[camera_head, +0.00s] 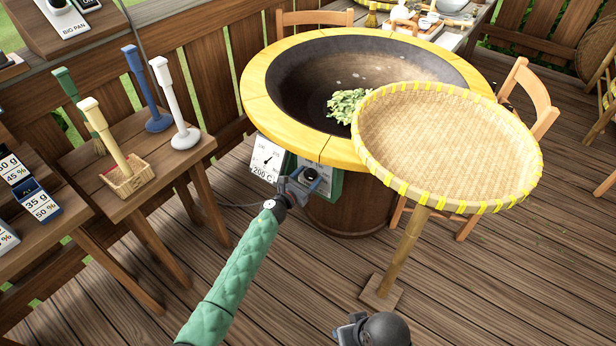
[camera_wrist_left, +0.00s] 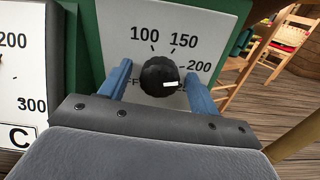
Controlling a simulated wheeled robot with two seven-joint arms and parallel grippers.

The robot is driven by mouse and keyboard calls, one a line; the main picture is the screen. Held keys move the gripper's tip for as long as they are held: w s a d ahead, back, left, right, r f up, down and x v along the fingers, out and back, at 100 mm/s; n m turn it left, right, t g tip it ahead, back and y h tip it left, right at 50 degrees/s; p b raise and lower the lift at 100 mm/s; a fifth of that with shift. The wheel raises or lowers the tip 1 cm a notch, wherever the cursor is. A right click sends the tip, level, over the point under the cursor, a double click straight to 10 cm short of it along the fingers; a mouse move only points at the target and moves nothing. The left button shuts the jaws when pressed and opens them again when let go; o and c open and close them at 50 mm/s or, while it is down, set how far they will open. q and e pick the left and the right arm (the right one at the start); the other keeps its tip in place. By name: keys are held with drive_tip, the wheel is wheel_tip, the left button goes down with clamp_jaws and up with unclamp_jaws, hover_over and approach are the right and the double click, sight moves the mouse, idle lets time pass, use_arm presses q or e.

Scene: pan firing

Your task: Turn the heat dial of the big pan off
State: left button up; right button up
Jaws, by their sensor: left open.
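The big pan (camera_head: 310,75) is a dark bowl set in a yellow-rimmed wooden stand, with green leaves (camera_head: 346,104) in it. Its heat dial (camera_wrist_left: 159,76) is a black knob with a white mark on a white panel. The mark points right, just below the 200 label. My left gripper (camera_head: 308,178) is at the panel, and in the left wrist view its two blue fingers (camera_wrist_left: 160,88) stand open on either side of the knob. I cannot tell whether they touch it. The OFF label is partly hidden. My right gripper (camera_head: 362,328) is only partly in view at the bottom edge.
A white gauge (camera_head: 266,158) reading about 200 C hangs left of the dial. A round woven tray (camera_head: 450,140) on a post stands close on the right. A wooden side table (camera_head: 150,137) with brushes is on the left.

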use_arm(q)
drive_tip(key=shift+w, duration=0.1)
drive_tip(key=c, duration=1)
drive_tip(key=shift+o, duration=0.2)
